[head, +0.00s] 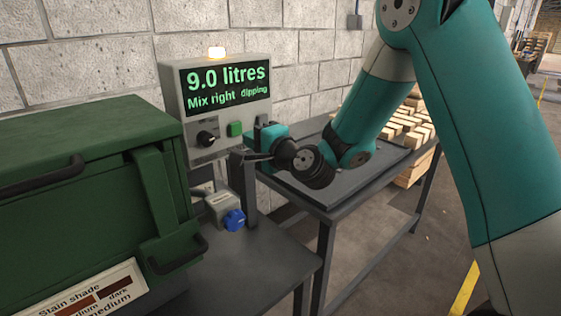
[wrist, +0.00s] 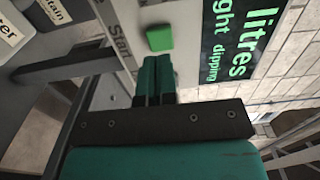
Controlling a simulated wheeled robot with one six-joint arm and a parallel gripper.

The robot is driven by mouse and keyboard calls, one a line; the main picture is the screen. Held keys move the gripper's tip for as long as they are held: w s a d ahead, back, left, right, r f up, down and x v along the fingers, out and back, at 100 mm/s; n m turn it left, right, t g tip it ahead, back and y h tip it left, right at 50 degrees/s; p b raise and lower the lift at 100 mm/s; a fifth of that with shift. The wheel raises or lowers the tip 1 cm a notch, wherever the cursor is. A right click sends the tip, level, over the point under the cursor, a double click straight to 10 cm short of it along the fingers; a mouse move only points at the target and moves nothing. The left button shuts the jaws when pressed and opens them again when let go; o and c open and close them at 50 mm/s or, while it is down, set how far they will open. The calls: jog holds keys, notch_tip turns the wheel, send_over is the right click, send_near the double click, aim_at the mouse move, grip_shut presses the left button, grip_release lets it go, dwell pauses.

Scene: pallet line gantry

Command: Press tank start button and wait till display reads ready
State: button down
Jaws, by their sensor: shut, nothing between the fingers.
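The control box (head: 222,70) has a display (head: 226,86) with green text, "9.0 litres" and "Mix right dipping". Its green button (head: 234,129) sits below the display, right of a black knob (head: 207,137). In the wrist view the green button (wrist: 159,38) has the word "Start" beside it. My gripper (head: 256,155) is near the lower right of the box. In the wrist view my gripper (wrist: 157,60) is shut and empty, its fingertips just short of the button in the picture. I cannot tell whether they touch it.
A lit lamp (head: 216,52) tops the box. The green tank (head: 75,190) with a stain shade label fills the left. A blue knob (head: 234,220) is below the box. A dark tray table (head: 310,190) and wood blocks (head: 408,125) stand to the right, by the block wall.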

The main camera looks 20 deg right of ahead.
jog(key=b+v, duration=0.3)
jog(key=v, duration=0.4)
jog(key=shift+s+d, duration=0.15)
jog(key=shift+d, duration=0.35)
jog(key=s+a+r+n+g+y+p, duration=0.4)
jog(key=s+a+n+g+p, duration=0.1)
jog(key=s+a+n+g, duration=0.55)
jog(key=s+d+n+g+h+p, duration=0.2)
jog(key=s+n, duration=0.3)
jog(key=s, duration=0.3)
jog(key=s+d+r+n+g+h+p, duration=0.1)
jog(key=s+n+g+h, duration=0.3)
jog(key=s, duration=0.5)
jog(key=shift+s+d+n+p, duration=0.3)
jog(key=shift+d+n+p, duration=0.1)
jog(key=shift+n+p, duration=0.4)
